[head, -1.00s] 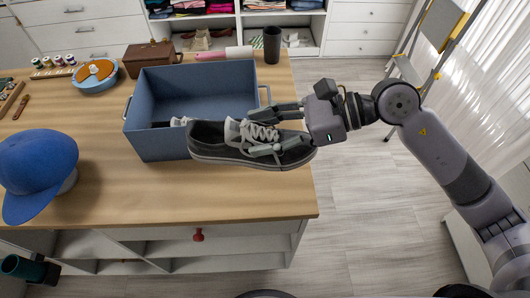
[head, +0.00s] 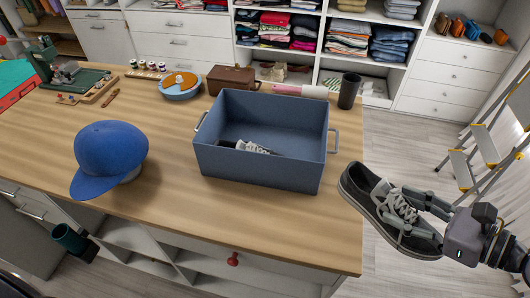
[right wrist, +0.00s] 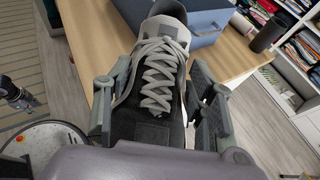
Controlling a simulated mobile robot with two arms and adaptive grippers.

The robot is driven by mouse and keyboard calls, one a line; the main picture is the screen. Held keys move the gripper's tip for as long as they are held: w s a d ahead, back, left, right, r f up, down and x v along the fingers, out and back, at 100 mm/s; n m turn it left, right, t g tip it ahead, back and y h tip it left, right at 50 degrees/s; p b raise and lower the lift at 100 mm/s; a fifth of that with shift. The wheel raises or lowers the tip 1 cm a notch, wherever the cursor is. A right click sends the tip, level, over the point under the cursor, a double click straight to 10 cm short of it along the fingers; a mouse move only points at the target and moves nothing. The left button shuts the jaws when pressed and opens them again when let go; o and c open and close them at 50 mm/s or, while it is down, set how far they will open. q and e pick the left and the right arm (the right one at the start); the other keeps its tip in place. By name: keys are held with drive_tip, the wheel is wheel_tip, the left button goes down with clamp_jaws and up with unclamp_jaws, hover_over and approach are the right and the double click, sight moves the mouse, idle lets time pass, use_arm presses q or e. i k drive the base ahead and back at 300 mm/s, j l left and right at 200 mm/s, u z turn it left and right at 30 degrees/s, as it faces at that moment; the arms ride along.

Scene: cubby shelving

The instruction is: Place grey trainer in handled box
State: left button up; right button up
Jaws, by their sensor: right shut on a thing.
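The grey trainer (head: 362,190), dark with pale laces and a white sole edge, hangs in my right gripper (head: 420,220), in the air beyond the counter's right edge. In the right wrist view the gripper's fingers sit on both sides of the trainer (right wrist: 155,75), around the laces. The blue handled box (head: 256,167) stands open on the counter, left of the trainer and apart from it. Another shoe (head: 245,147) with pale laces lies inside the box, partly hidden by its front wall. My left gripper is not seen in the head view.
A blue cap (head: 110,150) sits left on the wooden counter (head: 190,215). Behind the box are a brown case (head: 232,79), a pink-and-white roller (head: 300,91) and a dark cup (head: 349,91). The counter's front middle is clear. A stepladder (head: 475,150) stands at right.

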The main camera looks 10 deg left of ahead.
sight(266, 147)
drive_tip(key=l+u, duration=0.15)
drive_tip(key=u, duration=1.1)
drive_tip(key=k+l+u, duration=0.1)
drive_tip(key=l+u, duration=0.15)
drive_tip(key=l, duration=0.15)
drive_tip(key=k+l+u, duration=0.15)
drive_tip(key=l+u, duration=0.15)
drive_tip(key=k+l+u, duration=0.25)
drive_tip(key=l, duration=0.15)
drive_tip(key=k+l+u, duration=0.15)
drive_tip(key=l+u, duration=0.15)
drive_tip(key=k+l, duration=0.5)
drive_tip(key=l, duration=0.15)
